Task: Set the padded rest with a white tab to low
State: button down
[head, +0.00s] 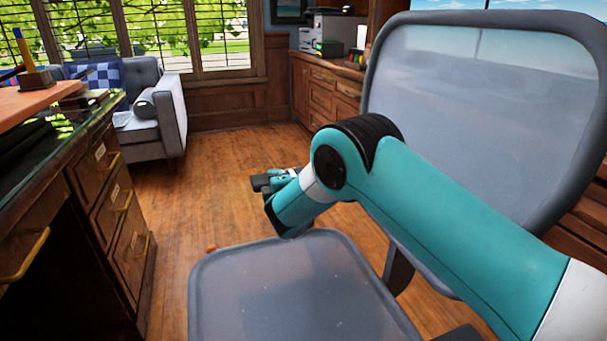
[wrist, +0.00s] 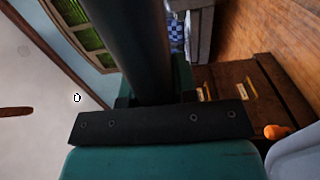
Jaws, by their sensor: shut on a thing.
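The office chair has a grey seat (head: 280,290) and a tall grey back (head: 480,110) in the head view. My gripper (head: 272,180) is beyond my teal wrist, above the far side of the seat, and partly hidden by it. In the wrist view a dark, rounded, bar-like piece (wrist: 145,45) runs away from my gripper (wrist: 150,97). It seems to be the padded rest, with the gripper shut on it. No white tab shows in either view. How high the rest stands cannot be told.
A desk with brass-handled drawers (head: 115,195) stands at the left. A grey armchair (head: 150,125) is near the windows, and a wooden cabinet (head: 325,90) at the back. A small orange object (head: 211,248) lies near the seat. Wooden floor between is clear.

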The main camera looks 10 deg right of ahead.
jog(key=shift+f, duration=0.35)
jog(key=shift+s, duration=0.1)
jog(key=c, duration=0.9)
grip_release()
jog(key=shift+a+f, duration=0.1)
